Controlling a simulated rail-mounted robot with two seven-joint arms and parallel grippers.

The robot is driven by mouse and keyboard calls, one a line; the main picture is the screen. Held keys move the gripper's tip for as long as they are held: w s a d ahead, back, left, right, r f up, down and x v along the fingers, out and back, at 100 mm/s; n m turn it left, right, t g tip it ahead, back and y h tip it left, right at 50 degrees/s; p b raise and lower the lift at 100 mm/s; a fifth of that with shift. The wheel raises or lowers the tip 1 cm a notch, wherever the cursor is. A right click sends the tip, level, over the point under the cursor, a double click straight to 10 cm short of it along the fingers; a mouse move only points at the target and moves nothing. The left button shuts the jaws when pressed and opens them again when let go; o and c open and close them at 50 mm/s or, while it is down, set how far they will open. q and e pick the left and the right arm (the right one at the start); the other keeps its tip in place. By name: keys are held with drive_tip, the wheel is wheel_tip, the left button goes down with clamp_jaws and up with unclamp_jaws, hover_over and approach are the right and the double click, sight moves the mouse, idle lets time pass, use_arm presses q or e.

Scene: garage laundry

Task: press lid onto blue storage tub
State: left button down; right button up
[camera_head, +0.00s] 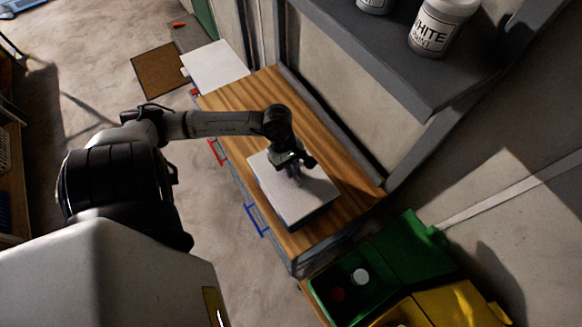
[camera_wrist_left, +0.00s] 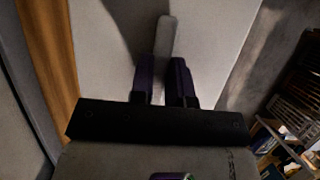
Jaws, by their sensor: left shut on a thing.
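A pale grey-white rectangular lid (camera_head: 311,202) lies over the wooden bench in the head view. It fills much of the left wrist view (camera_wrist_left: 105,45). A dark side shows under its near edge; I cannot tell whether that is the blue tub or shadow, nor whether the lid sits flush. My left gripper (camera_head: 294,175) is above the middle of the lid, pointing down. In the left wrist view its two dark purple fingers (camera_wrist_left: 165,88) are shut on a light grey bar, the lid's handle (camera_wrist_left: 167,38). My right gripper is not in view.
The wooden bench top (camera_head: 245,100) is clear behind the lid. A green bin (camera_head: 340,285) and a yellow bin (camera_head: 455,305) stand at the bench's near right end. A shelf (camera_head: 385,55) with white paint cans (camera_head: 432,28) overhangs at upper right.

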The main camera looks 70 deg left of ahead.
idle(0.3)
use_arm(q)
drive_tip(key=c, duration=1)
unclamp_jaws()
drive_tip(key=shift+o, duration=0.4)
drive_tip(key=o, duration=0.4)
drive_tip(key=shift+r, duration=0.1)
drive_tip(key=shift+r+p, duration=0.5)
drive_tip(key=shift+r, duration=0.1)
drive_tip(key=shift+r+p, duration=1.75)
drive_tip(key=shift+r, duration=1.05)
